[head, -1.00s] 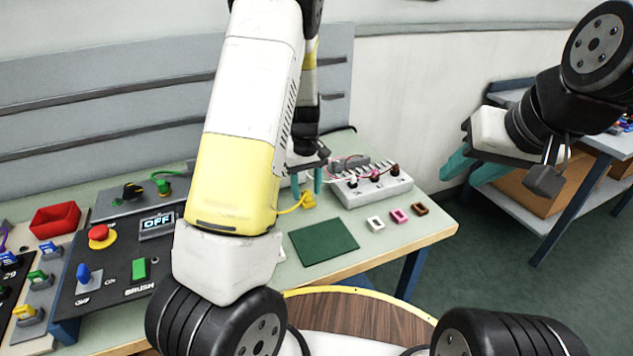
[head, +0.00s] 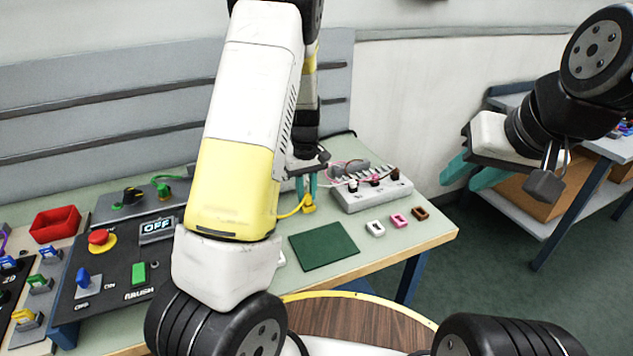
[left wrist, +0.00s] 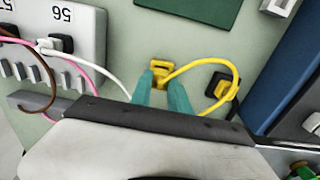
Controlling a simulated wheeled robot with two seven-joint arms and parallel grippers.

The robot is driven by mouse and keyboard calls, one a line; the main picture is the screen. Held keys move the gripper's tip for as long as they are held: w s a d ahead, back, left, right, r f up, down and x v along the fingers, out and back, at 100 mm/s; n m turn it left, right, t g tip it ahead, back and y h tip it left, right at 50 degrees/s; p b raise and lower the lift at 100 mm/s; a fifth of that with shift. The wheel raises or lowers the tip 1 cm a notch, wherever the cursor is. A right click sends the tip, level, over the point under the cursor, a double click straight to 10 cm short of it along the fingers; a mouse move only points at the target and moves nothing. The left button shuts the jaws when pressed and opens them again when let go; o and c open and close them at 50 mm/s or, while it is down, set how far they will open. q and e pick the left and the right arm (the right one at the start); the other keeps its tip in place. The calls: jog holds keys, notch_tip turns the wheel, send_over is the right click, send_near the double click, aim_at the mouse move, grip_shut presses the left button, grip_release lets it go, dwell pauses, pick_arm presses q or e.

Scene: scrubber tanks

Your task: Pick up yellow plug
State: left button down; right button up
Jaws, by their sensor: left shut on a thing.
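The yellow plug (head: 308,209) sits at the table top between the fingertips of my left gripper (head: 307,190). In the left wrist view the yellow plug (left wrist: 160,70) shows just beyond the teal fingertips of my left gripper (left wrist: 161,80), which are shut on it. Its yellow cable (left wrist: 205,66) curves to a black socket (left wrist: 221,87) on the right. My right gripper (head: 467,178) hangs in the air at the right, its teal fingers apart and nothing visible between them.
A dark green mat (head: 323,246) lies in front of the plug. A grey socket block (head: 372,191) with wires stands to the right. White, pink and brown frames (head: 398,220) lie near the right edge. A control panel (head: 115,262) is at the left.

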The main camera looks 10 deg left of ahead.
aim_at(307, 195)
pick_arm(q)
jog(key=shift+r, duration=0.5)
notch_tip(307, 195, up, 2)
jog(key=shift+r, duration=0.1)
jog(key=s+d, duration=0.1)
jog(key=s, duration=0.4)
jog(key=s+d+r, duration=0.1)
jog(key=s+d, duration=0.1)
jog(key=s, duration=0.2)
jog(key=s+d, duration=0.2)
jog(key=s, duration=0.3)
jog(key=shift+s+d+r, duration=0.1)
jog(key=shift+s+r, duration=0.05)
jog(key=shift+s, duration=0.2)
jog(key=r, duration=0.2)
jog(key=shift+s+r, duration=0.2)
jog(key=shift+r, duration=0.2)
jog(key=w+a, duration=0.4)
jog(key=a, duration=0.3)
jog(key=w+a, duration=0.4)
jog(key=a, duration=0.4)
jog(key=shift+w, duration=0.2)
